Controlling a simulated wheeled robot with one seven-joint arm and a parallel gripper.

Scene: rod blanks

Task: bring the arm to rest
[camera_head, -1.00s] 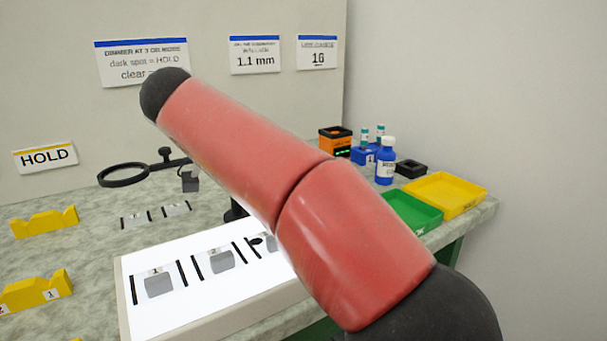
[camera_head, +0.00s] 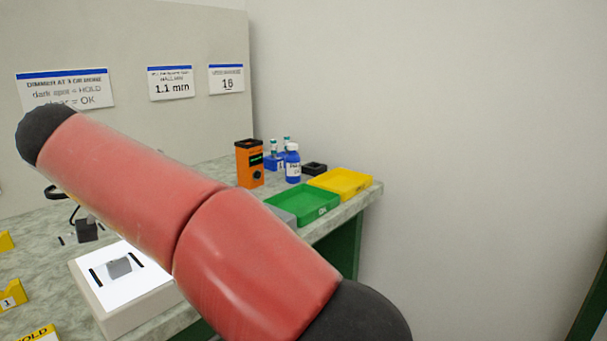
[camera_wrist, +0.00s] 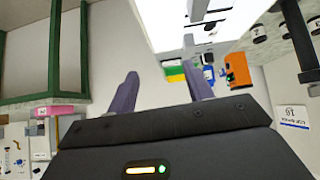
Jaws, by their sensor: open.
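My gripper (camera_wrist: 163,82) shows in the wrist view with its two dark fingers spread apart. It is open, and nothing shows between the fingers. In the head view my red arm crosses the picture from upper left to lower right, and the gripper itself is not seen there. The white light panel (camera_head: 130,312) on the bench is partly hidden behind my arm. A grey block (camera_head: 119,267) sits on it between black bars.
The bench holds an orange device (camera_head: 249,165), a blue bottle (camera_head: 292,165), a green tray (camera_head: 303,205), a yellow tray (camera_head: 340,182) and a small black box (camera_head: 314,168). Yellow holders (camera_head: 12,296) stand at the left. Right of the bench edge is open floor beside a plain wall.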

